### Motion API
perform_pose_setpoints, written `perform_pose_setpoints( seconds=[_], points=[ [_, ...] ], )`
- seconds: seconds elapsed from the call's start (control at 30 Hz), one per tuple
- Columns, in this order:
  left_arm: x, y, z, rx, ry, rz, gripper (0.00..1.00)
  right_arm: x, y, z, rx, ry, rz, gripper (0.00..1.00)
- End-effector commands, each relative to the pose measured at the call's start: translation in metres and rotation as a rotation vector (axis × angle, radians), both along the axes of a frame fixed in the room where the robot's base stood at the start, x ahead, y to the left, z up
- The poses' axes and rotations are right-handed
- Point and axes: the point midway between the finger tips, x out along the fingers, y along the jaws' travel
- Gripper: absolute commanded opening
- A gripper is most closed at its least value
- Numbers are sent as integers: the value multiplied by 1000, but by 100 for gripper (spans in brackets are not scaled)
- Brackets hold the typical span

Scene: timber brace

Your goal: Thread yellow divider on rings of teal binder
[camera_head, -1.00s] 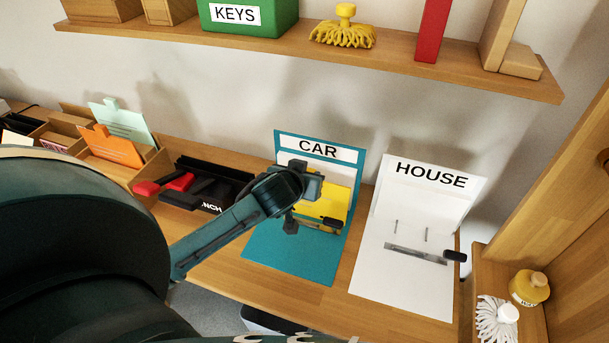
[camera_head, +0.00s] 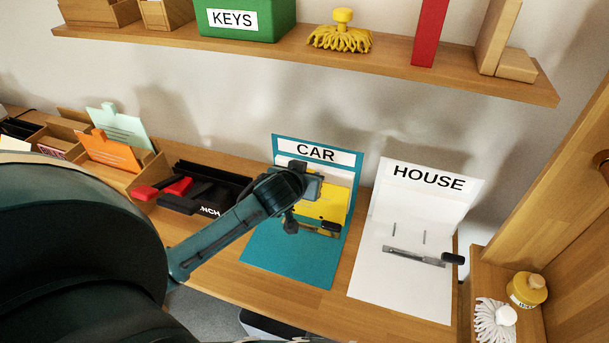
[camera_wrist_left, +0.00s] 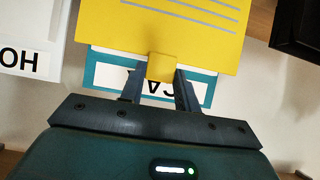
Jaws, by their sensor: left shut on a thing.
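The teal binder (camera_head: 293,262) lies open on the desk, its upright cover labelled CAR. The yellow divider (camera_head: 331,202) is in front of that cover, above the binder's lower part. My left gripper (camera_head: 303,205) is over the binder at the divider's left side. In the left wrist view the left gripper (camera_wrist_left: 161,85) is shut on the tab of the yellow divider (camera_wrist_left: 175,30), with the CAR label behind. The arm hides part of the binder's ring area, so I cannot tell whether the divider sits on the rings. My right gripper is not in view.
A white binder (camera_head: 395,279) labelled HOUSE lies open at the right, with two upright rings and a lever. A black hole punch (camera_head: 207,190) and an organizer with orange (camera_head: 109,151) and mint (camera_head: 122,126) dividers stand at the left. A shelf (camera_head: 300,50) runs above.

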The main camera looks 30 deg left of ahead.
Motion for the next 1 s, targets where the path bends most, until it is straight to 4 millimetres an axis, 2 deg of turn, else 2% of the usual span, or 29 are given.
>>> perform_pose_setpoints(
  seconds=[0.33, 1.0],
  points=[
    [7, 2, 1, -1, -2, 0, 0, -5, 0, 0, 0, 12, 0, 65],
    [12, 3, 1, 0, -2, 1, 0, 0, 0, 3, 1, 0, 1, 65]
  ],
)
